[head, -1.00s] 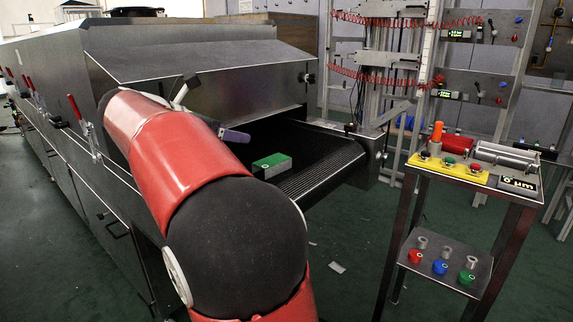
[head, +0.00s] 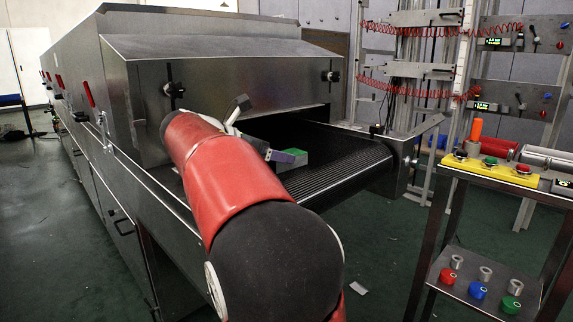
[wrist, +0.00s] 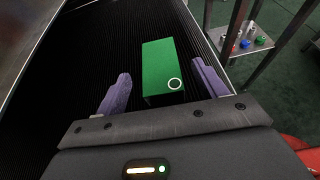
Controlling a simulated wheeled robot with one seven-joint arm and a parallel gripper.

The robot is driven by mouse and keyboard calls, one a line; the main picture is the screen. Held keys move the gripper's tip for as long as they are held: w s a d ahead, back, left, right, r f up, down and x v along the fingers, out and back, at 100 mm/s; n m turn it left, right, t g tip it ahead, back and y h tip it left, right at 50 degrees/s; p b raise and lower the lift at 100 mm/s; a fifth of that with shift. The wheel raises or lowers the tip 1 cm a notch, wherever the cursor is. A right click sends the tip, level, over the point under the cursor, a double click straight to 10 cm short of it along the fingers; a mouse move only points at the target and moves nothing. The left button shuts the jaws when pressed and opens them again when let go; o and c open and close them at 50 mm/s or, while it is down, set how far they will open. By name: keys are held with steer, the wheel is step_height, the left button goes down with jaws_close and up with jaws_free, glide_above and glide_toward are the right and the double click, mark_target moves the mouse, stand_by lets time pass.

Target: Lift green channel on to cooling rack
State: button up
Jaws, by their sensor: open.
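The green channel (wrist: 162,72) is a block with a green top and a white ring mark. It lies on the dryer's black ribbed belt (wrist: 85,60). In the wrist view it sits between the two purple fingers of my open gripper (wrist: 162,76), with a gap on each side, wider on the left. In the head view the channel (head: 294,154) is partly hidden behind my gripper (head: 284,158), close to the belt. I cannot tell for sure which structure is the cooling rack.
The dryer's steel hood (head: 225,90) overhangs the belt just behind my gripper. A stand with a yellow panel (head: 490,172) and a lower shelf (head: 485,285) of coloured knobs is at right. Metal frames with red coiled hoses (head: 440,30) stand behind. Green floor is open at left.

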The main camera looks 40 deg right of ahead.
steer(key=x, duration=0.4)
steer(key=shift+d+b, duration=0.25)
steer(key=shift+b, duration=0.15)
steer(key=c, duration=1.2)
